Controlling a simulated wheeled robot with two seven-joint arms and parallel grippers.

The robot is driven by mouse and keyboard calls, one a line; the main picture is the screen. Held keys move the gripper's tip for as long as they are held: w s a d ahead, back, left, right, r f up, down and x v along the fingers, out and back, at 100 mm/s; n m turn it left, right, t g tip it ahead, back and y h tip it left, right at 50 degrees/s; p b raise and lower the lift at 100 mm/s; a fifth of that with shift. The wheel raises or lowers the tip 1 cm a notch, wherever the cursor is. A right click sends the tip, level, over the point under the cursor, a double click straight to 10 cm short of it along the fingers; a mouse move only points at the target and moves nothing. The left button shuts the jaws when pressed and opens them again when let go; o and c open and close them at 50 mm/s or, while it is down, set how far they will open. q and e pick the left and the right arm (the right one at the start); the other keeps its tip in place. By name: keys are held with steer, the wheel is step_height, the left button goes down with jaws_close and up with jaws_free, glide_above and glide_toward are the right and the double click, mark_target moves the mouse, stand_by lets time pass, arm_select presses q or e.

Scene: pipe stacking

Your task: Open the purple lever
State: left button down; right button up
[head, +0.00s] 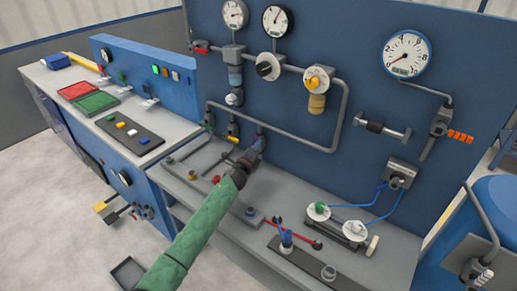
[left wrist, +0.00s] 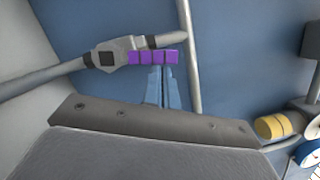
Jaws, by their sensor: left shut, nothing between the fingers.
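The purple lever (left wrist: 152,57) shows in the left wrist view as a row of purple blocks beside a grey valve body (left wrist: 112,54) on a grey pipe. My left gripper (left wrist: 162,75) is shut and empty. Its blue-grey fingertips meet the lower edge of the lever in that view; I cannot tell whether they touch it. In the head view the left gripper (head: 256,147) is at the panel's lower part, above the grey bench, at the end of my green-sleeved arm. The lever is mostly hidden there behind the gripper. My right gripper is not in view.
The blue panel (head: 225,115) carries gauges, valves and a bent grey pipe (head: 343,115) near the gripper. An orange lever (head: 461,136) is on the right. Fittings and a red-handled part (head: 292,231) lie on the bench. A yellow cylinder (left wrist: 280,125) is right in the wrist view.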

arm_select(q)
steer(key=shift+w+a+r, duration=0.3)
steer(key=shift+w+a, duration=0.05)
steer(key=shift+a, duration=0.15)
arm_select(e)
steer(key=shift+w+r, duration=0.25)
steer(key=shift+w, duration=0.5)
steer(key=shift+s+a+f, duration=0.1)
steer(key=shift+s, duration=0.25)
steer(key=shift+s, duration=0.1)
